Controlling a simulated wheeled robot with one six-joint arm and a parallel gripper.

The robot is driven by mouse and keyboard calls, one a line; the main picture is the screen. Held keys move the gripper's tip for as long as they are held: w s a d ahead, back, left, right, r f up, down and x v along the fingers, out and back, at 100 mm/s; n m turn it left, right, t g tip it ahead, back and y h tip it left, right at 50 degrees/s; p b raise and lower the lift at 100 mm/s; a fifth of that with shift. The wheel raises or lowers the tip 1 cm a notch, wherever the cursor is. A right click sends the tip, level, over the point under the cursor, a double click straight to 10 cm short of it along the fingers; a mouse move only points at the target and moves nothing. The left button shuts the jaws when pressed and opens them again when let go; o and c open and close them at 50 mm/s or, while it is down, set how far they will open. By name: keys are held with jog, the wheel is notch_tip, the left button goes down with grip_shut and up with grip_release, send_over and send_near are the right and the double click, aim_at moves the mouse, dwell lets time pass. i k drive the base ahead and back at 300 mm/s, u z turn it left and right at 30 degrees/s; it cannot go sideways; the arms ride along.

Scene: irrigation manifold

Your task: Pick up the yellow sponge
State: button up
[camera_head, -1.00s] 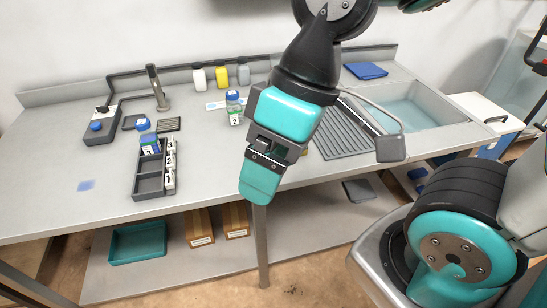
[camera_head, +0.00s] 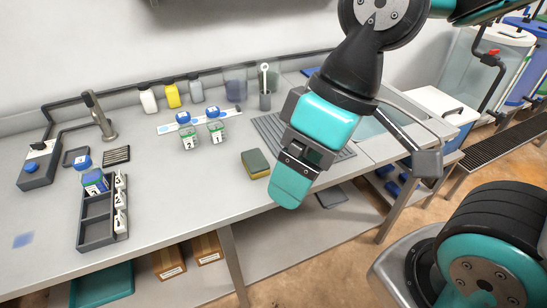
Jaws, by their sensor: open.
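The yellow sponge (camera_head: 256,164) lies flat on the grey counter in the head view, with a dark green top and a yellow edge showing along its front. It is left of my gripper, near the counter's front edge. My gripper (camera_head: 292,172) is open and hangs in front of the counter, to the right of the sponge in the picture. Nothing shows between its fingers. The gripper seems apart from the sponge, though its height over the counter is hard to tell.
A dark tray with numbered compartments (camera_head: 97,234) stands at the left. A ribbed drainboard (camera_head: 269,128) and sink lie behind my arm. Free counter lies left of the sponge.

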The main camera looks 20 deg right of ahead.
aim_at(258, 166)
jog(key=k, duration=1.2)
jog(key=u, duration=0.9)
jog(key=i, duration=1.05)
jog(key=z, duration=0.6)
jog(key=i, duration=0.75)
jog(key=z, duration=0.9)
